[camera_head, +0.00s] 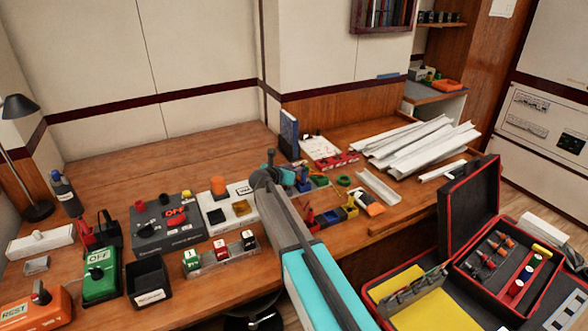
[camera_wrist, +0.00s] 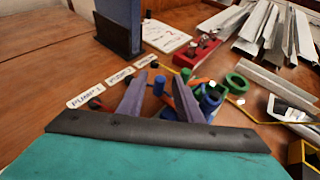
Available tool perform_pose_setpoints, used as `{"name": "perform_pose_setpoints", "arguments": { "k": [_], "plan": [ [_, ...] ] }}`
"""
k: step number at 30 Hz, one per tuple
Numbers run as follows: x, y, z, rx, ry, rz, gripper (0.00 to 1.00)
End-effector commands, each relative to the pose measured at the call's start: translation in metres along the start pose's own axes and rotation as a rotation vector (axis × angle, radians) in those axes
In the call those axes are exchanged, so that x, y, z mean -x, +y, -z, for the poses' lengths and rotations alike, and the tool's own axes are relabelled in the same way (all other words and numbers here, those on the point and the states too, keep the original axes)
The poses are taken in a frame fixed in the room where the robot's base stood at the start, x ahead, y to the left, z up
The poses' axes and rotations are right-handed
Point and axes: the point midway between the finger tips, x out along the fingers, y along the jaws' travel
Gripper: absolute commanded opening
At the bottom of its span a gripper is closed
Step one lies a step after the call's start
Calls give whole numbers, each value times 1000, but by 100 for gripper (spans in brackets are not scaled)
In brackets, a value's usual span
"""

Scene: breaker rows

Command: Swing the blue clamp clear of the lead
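My gripper (camera_wrist: 160,82) is open, its two grey-purple fingers apart with no object clearly held between them. A small blue upright part (camera_wrist: 159,86) shows beyond the gap. A larger blue rounded piece (camera_wrist: 209,99) stands just right of the right finger; I cannot tell which blue part is the clamp. A thin yellow line (camera_wrist: 178,71), perhaps a lead, runs behind the blue parts; the fingers hide some of this area. In the head view my gripper's end (camera_head: 270,172) is over the bench, left of the small blue parts (camera_head: 302,179).
White labels (camera_wrist: 120,76) lie left of the fingers. A green ring (camera_wrist: 236,82), a red block (camera_wrist: 197,50) and a dark blue upright binder (camera_wrist: 120,26) stand around. White trunking (camera_head: 420,142) lies right. The back left bench is clear.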

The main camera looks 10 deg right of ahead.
Motion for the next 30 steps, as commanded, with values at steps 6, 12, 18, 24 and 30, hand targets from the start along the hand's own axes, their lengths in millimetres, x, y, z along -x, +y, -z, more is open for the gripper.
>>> {"name": "perform_pose_setpoints", "arguments": {
  "k": [6, 12, 18, 24, 30],
  "plan": [
    [-17, 0, 0, 0, 1, 1, 32],
    [-20, 0, 1, 0, 0, 0, 32],
    [-19, 1, 1, 0, 0, -1, 32],
    [-19, 1, 1, 0, 0, -1, 0],
    [-18, 2, 1, 2, 0, -4, 0]
  ]
}}
